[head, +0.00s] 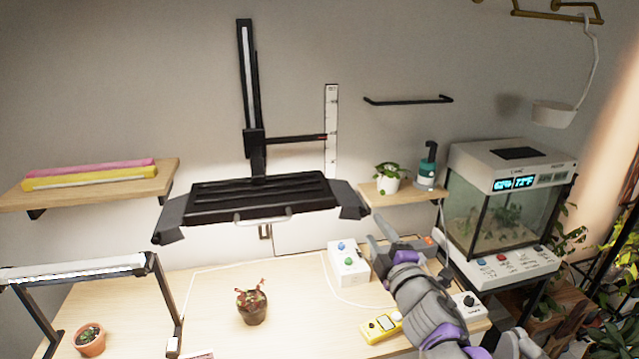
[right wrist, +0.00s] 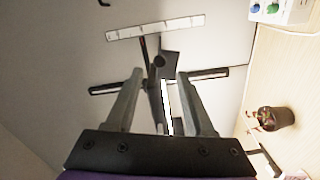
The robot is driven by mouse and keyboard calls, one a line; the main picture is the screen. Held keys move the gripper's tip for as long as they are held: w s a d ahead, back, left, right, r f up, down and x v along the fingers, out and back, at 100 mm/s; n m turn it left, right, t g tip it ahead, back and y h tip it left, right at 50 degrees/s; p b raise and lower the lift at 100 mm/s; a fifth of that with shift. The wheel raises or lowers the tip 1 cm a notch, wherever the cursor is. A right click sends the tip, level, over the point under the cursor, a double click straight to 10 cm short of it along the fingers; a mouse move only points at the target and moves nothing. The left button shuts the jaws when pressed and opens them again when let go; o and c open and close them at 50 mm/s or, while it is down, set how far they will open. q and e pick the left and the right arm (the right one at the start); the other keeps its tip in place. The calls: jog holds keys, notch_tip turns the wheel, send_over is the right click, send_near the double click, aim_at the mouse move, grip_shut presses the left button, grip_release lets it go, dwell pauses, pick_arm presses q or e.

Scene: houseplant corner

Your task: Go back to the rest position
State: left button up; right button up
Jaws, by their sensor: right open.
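My right gripper (head: 377,232) is open over the right part of the table, near the white box with blue and green buttons (head: 348,262). Its arm comes in from the lower right. In the right wrist view my right gripper (right wrist: 159,76) shows two spread fingers with nothing held between them. The wall and the black rail fixture lie beyond them. My left gripper is in neither view.
A potted reddish plant (head: 252,306) stands mid-table. A yellow meter (head: 381,327) lies close to my right arm. A glass terrarium (head: 508,200) stands at right. A black hood (head: 260,198) hangs above the table. A lamp frame (head: 75,270) stands at left over a small cactus pot (head: 89,342).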

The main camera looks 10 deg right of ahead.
jog(key=s+a+f+m+g, duration=0.2)
jog(key=s+f+m+g, duration=0.4)
jog(key=s+f, duration=0.7)
jog(key=s+a+f+m+g, duration=0.3)
jog(key=s+f+m+g, duration=0.3)
jog(key=s+f+m, duration=0.3)
jog(key=s+f, duration=0.4)
jog(key=shift+s+a+g+h, duration=0.2)
jog(key=shift+s+g+h, duration=0.1)
jog(key=shift+s, duration=0.1)
jog(key=shift+r, duration=0.1)
